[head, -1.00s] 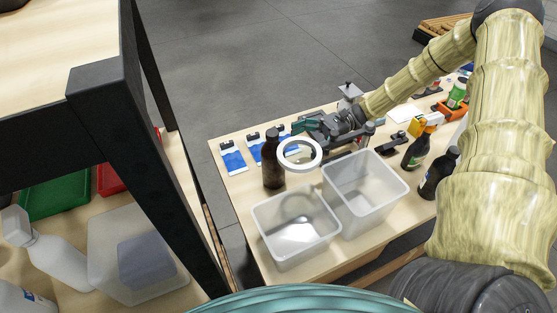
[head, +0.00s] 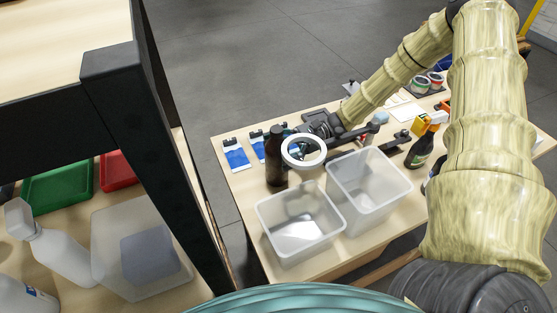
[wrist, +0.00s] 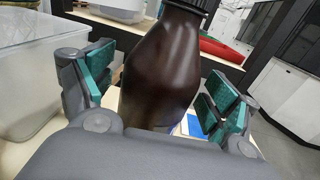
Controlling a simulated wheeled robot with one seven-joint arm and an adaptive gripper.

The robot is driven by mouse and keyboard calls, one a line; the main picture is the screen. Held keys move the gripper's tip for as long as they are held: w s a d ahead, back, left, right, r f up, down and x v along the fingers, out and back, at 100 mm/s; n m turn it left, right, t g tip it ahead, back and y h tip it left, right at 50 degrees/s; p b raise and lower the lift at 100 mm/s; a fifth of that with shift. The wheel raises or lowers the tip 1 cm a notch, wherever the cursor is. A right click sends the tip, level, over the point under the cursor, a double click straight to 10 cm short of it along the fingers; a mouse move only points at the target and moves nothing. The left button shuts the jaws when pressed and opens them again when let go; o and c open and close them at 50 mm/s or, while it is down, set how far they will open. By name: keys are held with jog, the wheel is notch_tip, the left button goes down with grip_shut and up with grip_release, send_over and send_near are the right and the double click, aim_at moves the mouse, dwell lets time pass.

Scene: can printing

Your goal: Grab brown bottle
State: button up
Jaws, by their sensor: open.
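The brown bottle (head: 275,160) stands upright on the wooden table, left of the clear bins in the head view. In the wrist view the brown bottle (wrist: 165,72) fills the middle, between the two teal finger pads. My gripper (wrist: 160,95) is open, with one finger on each side of the bottle and visible space beside it. In the head view my gripper (head: 292,140) is low beside the bottle, partly hidden by a white ring that belongs to my arm or stands in front of it; I cannot tell which.
Two clear bins (head: 262,215) (head: 408,190) stand just in front and right of the bottle. Blue-and-white packets (head: 236,155) lie to its left. A dark bottle with an orange top (head: 421,150) stands at the right. A black-framed shelf (head: 150,130) rises at the left.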

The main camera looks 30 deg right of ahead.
jog(key=shift+a+r, duration=0.1)
jog(key=shift+a, duration=0.15)
jog(key=shift+c, duration=0.3)
jog(key=c, duration=0.4)
jog(key=shift+d, duration=0.2)
jog(key=c, duration=0.6)
jog(key=shift+a, duration=0.1)
jog(key=c, duration=0.6)
jog(key=shift+o, duration=0.2)
